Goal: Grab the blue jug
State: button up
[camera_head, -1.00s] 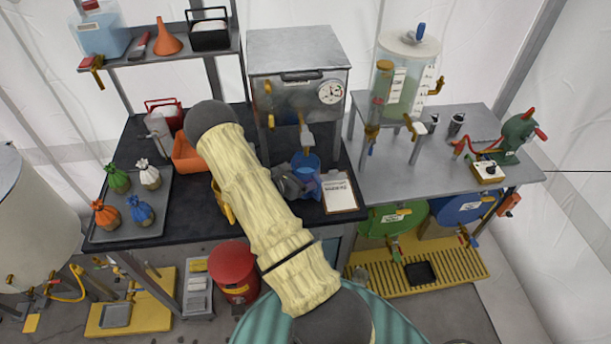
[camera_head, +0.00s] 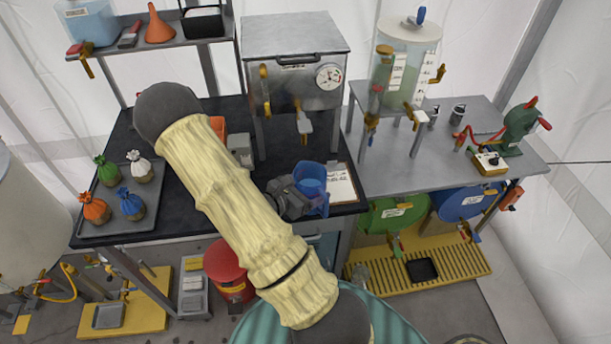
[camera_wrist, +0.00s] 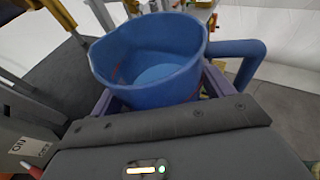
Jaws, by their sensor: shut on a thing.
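The blue jug (camera_head: 311,181) stands upright near the front right edge of the black workbench, left of a clipboard. In the wrist view the jug (camera_wrist: 150,62) fills the upper middle, its open mouth facing the camera and its handle pointing right. My gripper (camera_head: 312,198) is around the jug, with a purple finger on either side of its body. The fingers are shut on it, and their tips are mostly hidden behind the jug. I cannot tell whether the jug's base touches the bench.
A metal tank with a gauge (camera_head: 293,70) and taps stands just behind the jug. The clipboard (camera_head: 340,184) lies close on the right. A tray (camera_head: 118,225) with several tied sacks is at the left. A metal table (camera_head: 440,150) carries a clear tank to the right.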

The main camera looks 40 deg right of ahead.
aim_at(311, 215)
jog(key=s+a, duration=0.2)
jog(key=s, duration=0.1)
jog(key=shift+s+r, duration=0.15)
jog(key=shift+s+a+p, duration=0.35)
jog(key=shift+s+p, duration=0.2)
jog(key=shift+s+a+p, duration=0.3)
jog(key=shift+s+p, duration=0.25)
jog(key=shift+w, duration=0.1)
